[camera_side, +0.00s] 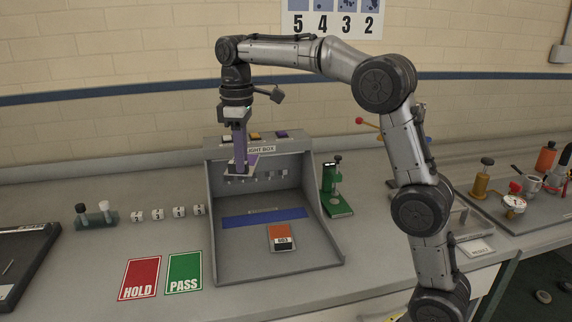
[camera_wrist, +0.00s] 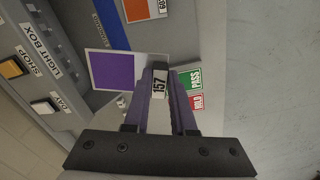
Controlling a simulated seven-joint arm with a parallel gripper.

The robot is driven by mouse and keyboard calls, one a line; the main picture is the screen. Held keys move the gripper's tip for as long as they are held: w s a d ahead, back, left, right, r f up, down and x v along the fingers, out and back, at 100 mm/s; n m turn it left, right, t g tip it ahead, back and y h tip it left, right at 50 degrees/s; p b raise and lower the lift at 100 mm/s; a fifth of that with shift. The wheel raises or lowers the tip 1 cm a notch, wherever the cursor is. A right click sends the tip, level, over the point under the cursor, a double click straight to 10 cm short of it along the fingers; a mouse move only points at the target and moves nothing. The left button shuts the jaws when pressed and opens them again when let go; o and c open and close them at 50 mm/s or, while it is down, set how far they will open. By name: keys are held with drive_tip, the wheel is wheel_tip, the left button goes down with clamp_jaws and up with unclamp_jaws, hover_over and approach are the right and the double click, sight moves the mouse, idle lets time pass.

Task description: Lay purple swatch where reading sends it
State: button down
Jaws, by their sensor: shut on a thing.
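The purple swatch (camera_wrist: 110,70) is a purple square on a pale card with a label reading 157. My gripper (camera_wrist: 160,75) is shut on its labelled end. In the side view my gripper (camera_side: 240,172) holds the swatch (camera_side: 250,161) in the air in front of the light box's back upper part. The red HOLD card (camera_side: 139,278) and green PASS card (camera_side: 184,273) lie side by side on the bench left of the light box; nothing lies on either. Both cards also show small in the wrist view. I see no legible reading.
The grey light box (camera_side: 212,215) holds an orange swatch (camera_side: 281,232) and a blue strip (camera_side: 265,218) on its floor. A green-based instrument (camera_side: 337,205) stands to its right. Small numbered blocks (camera_side: 168,212) and a bottle rack (camera_side: 96,220) stand left. Bench around the cards is clear.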

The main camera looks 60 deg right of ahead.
drive_tip(key=w+a+f, duration=0.2)
drive_tip(key=w+a, duration=0.4)
drive_tip(key=w, duration=0.1)
drive_tip(key=w+a+f+n, duration=0.2)
drive_tip(key=a+f, duration=0.4)
drive_tip(key=a, duration=0.3)
drive_tip(key=w+a+f+n, duration=0.1)
drive_tip(key=w+a+f, duration=0.2)
drive_tip(key=a+f, duration=0.4)
drive_tip(key=shift+a+f+n, duration=0.15)
drive_tip(key=shift+a+n, duration=0.25)
drive_tip(key=shift+a, duration=0.55)
drive_tip(key=shift+f, duration=3.4)
drive_tip(key=c, duration=0.7)
unclamp_jaws()
